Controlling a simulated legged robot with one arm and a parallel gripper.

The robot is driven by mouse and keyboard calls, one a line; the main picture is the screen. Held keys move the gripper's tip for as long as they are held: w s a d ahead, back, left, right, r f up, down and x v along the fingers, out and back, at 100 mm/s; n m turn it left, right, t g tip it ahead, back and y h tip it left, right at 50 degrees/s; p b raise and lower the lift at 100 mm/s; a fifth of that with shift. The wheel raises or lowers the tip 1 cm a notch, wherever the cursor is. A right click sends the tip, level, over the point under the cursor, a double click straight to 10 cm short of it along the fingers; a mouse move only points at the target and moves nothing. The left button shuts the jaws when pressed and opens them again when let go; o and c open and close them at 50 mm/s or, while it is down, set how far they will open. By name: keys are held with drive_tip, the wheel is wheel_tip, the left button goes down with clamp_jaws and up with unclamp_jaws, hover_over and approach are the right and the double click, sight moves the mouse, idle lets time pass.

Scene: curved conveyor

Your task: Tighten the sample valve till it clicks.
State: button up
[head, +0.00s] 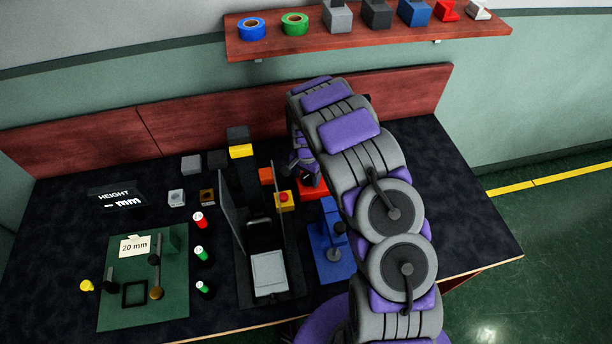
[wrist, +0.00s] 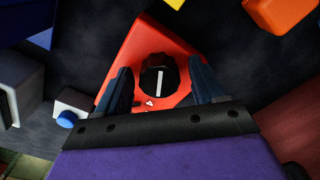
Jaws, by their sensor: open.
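A black round knob (wrist: 159,76) with a white pointer line sits on a red base (wrist: 142,42) in the wrist view; I take it to be the sample valve. My gripper (wrist: 163,86) is open, with one dark finger on each side of the knob and visible gaps between. I cannot tell how far above the base the fingertips are. In the head view the red base (head: 313,188) shows only partly, under my arm, and my arm hides most of the knob.
A small box with a blue button (wrist: 67,119) stands left of the red base in the wrist view. An orange block (wrist: 280,14) lies at upper right. In the head view, a blue fixture (head: 326,262) and a clamp-like station with a pale plate (head: 270,273) stand nearby.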

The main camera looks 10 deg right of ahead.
sight(308, 177)
wheel_tip(308, 177, up, 17)
drive_tip(key=p, duration=0.2)
drive_tip(key=shift+p, duration=0.4)
drive_tip(key=shift+w+r, duration=0.1)
wheel_tip(308, 177, down, 16)
drive_tip(key=n+b, duration=0.2)
drive_tip(key=n, duration=0.9)
drive_tip(key=shift+d+n, duration=0.15)
drive_tip(key=shift+n, duration=0.25)
drive_tip(key=shift+c, duration=0.2)
drive_tip(key=c, duration=1)
drive_tip(key=shift+m+p, duration=0.6)
drive_tip(key=shift+m, duration=1.4)
